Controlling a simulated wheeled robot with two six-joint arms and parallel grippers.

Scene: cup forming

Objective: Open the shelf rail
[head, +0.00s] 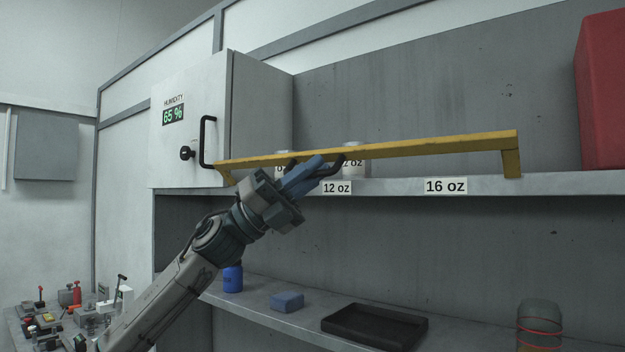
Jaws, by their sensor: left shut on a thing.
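The yellow shelf rail (440,147) runs across the front of the upper shelf (390,186). It stands raised above the shelf edge, with a short end leg at each side. My left gripper (316,170) is at the rail's left half, its dark fingers at the bar, and it is shut on the rail. The fingers hide part of the rail. Two pale cups stand behind the rail, one of them the right cup (354,171), both partly hidden by the rail and gripper. My right gripper is not in view.
A white humidity cabinet (190,110) with a black handle stands at the left. A red box (603,90) sits on the upper shelf at right. The lower shelf holds a blue can (233,279), a blue block (287,301), a black tray (350,337) and a dark cylinder (539,318).

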